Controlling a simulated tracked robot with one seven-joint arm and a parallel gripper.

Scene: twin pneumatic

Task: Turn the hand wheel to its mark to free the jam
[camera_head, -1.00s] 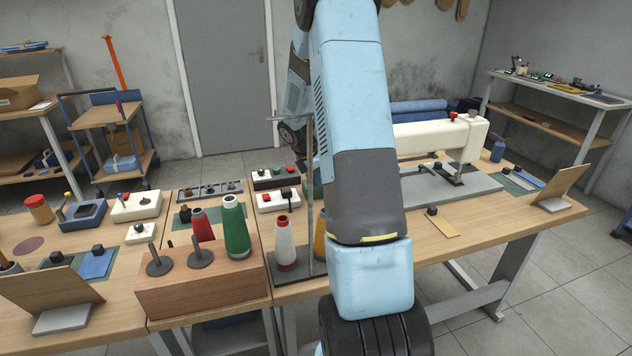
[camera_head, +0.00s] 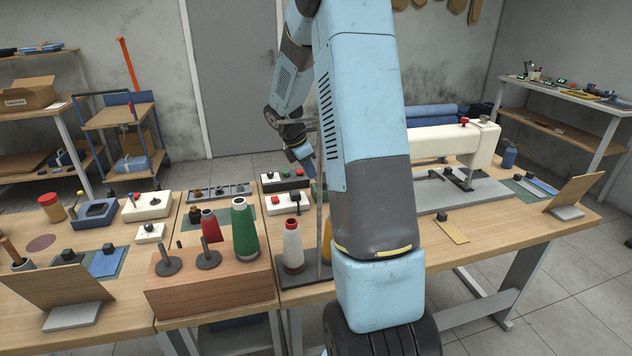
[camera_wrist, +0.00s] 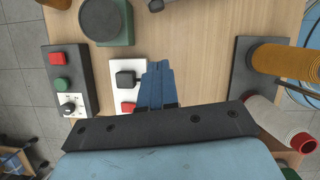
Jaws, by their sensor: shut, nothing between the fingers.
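No hand wheel can be made out for certain. The white sewing machine (camera_head: 445,145) stands on the right of the bench, its left end hidden behind my arm. My gripper (camera_wrist: 157,70) is shut and empty, its blue fingers together over the bench beside a white switch box (camera_wrist: 127,100) with a black knob and a red button. In the wrist view a dark round disc on a green base (camera_wrist: 105,22) lies beyond that box, up and left of the fingers. I cannot tell whether it is a wheel. No turning mark is visible.
A dark control box (camera_wrist: 68,85) with red and green buttons lies left of my fingers. Thread cones, orange (camera_wrist: 280,60) and white (camera_wrist: 275,120), stand to the right. Bare wood shows ahead of the fingers.

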